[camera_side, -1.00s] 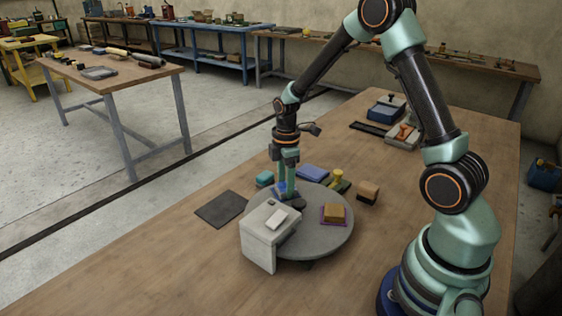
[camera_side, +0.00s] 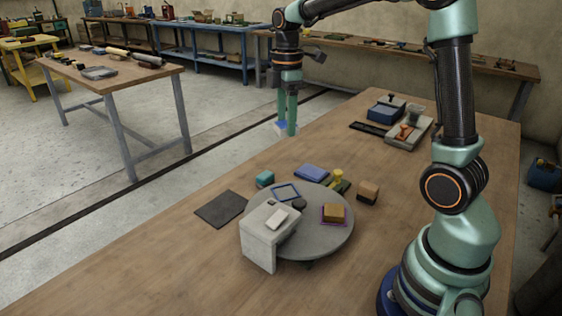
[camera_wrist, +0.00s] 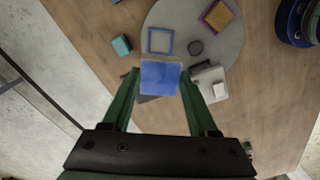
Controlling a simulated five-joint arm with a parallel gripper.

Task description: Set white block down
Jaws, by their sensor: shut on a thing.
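My gripper (camera_side: 287,130) is raised high above the far side of the table and shut on a blue block (camera_side: 281,126). In the wrist view the blue block (camera_wrist: 160,77) sits between the fingertips (camera_wrist: 159,80), clear of any surface. An empty blue square outline (camera_side: 285,192) is on the turntable.
A brown block (camera_side: 333,213) sits within a purple square on the turntable, near a dark disc (camera_side: 299,204). A dark mat (camera_side: 221,209), a teal block (camera_side: 265,179), a blue flat piece (camera_side: 312,172) and a tan-and-dark block (camera_side: 368,193) lie around it. The table's front left is bare.

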